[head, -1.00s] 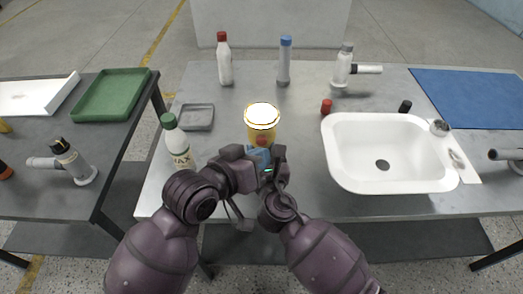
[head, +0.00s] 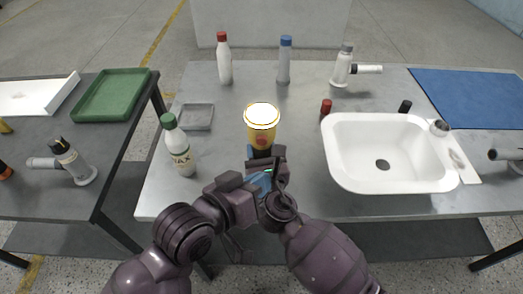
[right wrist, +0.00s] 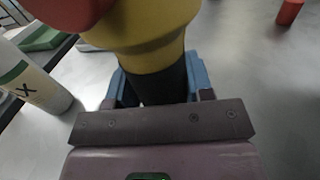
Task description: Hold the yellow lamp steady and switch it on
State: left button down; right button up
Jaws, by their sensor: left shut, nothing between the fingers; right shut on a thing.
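The yellow lamp (head: 262,137) stands upright with a bright white top and a red round button on its near side. In the right wrist view its yellow body (right wrist: 150,45) widens above a dark lower part, with the red button at upper left. My right gripper (head: 265,156) is shut on the dark lower part, with blue fingers on both sides of it. My left gripper (head: 262,183) is shut and empty, nearer to me than the lamp and apart from its button. It partly hides the right gripper. I cannot tell whether the white top is lit.
A green-capped bottle (head: 180,150) stands left of the lamp, near a grey tray (head: 196,117). A white basin (head: 340,165) is at right, with a red cap (head: 326,106) behind. Bottles (head: 224,62) stand at the back. The table between is clear.

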jog(key=o, duration=1.1)
